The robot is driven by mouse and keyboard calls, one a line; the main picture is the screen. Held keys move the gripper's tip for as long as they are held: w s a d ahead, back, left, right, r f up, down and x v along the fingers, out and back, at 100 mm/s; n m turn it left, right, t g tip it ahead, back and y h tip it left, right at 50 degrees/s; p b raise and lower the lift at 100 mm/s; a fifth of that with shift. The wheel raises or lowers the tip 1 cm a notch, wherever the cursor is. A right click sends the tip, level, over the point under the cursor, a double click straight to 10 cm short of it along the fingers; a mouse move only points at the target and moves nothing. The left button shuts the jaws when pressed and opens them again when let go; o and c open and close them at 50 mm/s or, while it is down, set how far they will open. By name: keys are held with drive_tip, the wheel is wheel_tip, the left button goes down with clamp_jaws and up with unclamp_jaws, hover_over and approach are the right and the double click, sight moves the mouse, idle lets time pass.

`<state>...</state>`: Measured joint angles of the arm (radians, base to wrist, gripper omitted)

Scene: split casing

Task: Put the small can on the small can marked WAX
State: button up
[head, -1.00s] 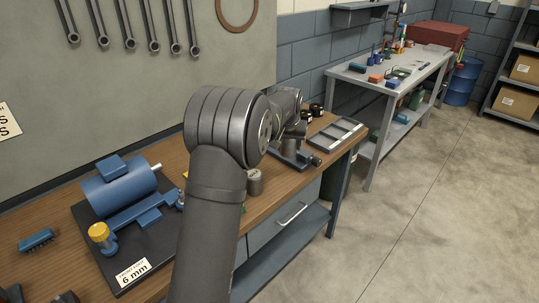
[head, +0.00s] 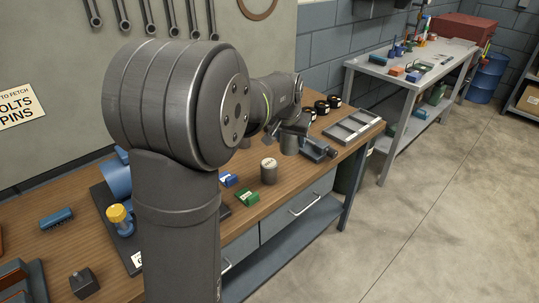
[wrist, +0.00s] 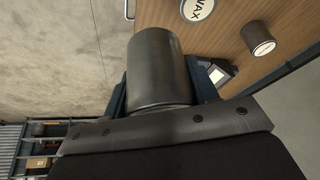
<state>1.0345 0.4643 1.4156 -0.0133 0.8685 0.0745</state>
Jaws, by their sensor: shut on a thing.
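My gripper (wrist: 158,95) is shut on a plain grey small can (wrist: 160,60), which stands out between the fingers. In the head view the held can (head: 290,145) hangs under my wrist, over the bench. A white round label reading WAX (wrist: 197,9) shows at the top edge of the wrist view, partly cut off, apart from the held can. Another grey can with a pale label (wrist: 261,38) stands to its right. In the head view a grey can with a white top (head: 268,173) stands upright near the bench's front edge; its lettering is too small to read.
A green block (head: 246,198) and a blue block (head: 228,180) lie left of the standing can. My arm hides much of the bench's left part.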

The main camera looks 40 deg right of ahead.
drive_tip(key=w+f, duration=0.1)
drive_tip(key=w, duration=0.1)
drive_tip(key=w+f, duration=0.2)
drive_tip(key=w, duration=0.1)
drive_tip(key=w+a+f, duration=0.1)
drive_tip(key=w, duration=0.2)
drive_tip(key=shift+f, duration=0.4)
drive_tip(key=shift+s+f, duration=0.1)
drive_tip(key=shift+f, duration=1.85)
drive_tip(key=shift+f, duration=0.15)
drive_tip(key=o, duration=1.1)
drive_tip(key=v, duration=1.2)
